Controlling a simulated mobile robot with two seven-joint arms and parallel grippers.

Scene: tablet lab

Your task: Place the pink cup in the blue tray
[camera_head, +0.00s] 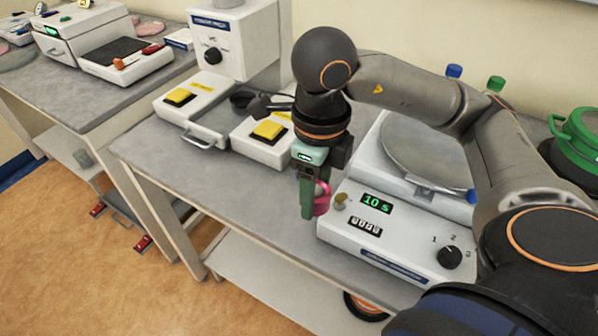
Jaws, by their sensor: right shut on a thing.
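The pink cup (322,199) is small and mostly hidden behind the green fingers of my right gripper (309,207). The gripper points down and is shut on the cup, close to the front left corner of the white machine with the green "10 s" display. I cannot tell whether the cup touches the bench. I do not see a blue tray in this view. My left gripper is not in view.
The white machine (360,230) with a knob is close on the right. White units with yellow buttons (268,130) stand behind the gripper. Bare grey bench top (215,175) lies to the left. A green lidded pot (575,135) is at far right.

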